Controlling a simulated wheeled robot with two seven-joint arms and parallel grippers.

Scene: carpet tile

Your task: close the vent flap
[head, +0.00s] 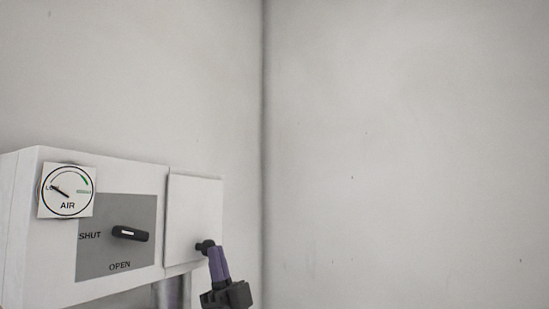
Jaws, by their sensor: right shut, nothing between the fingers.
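The vent control is a white box (25,255) on the left wall. Its grey plate (90,255) is marked SHUT at the left and OPEN at the bottom. A black handle (139,235) with a white mark lies nearly level on the plate, beside the word SHUT. No flap itself can be made out. My right gripper (205,246) is shut and empty, to the right of the handle and apart from it. Its tip is in front of the lower right of a plain white panel (193,205); I cannot tell whether it touches. My left gripper is not in view.
A round AIR gauge (67,204) sits at the box's upper left, its needle towards LO. Bare pale walls meet in a corner (263,130) right of the box. The space above and to the right is clear.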

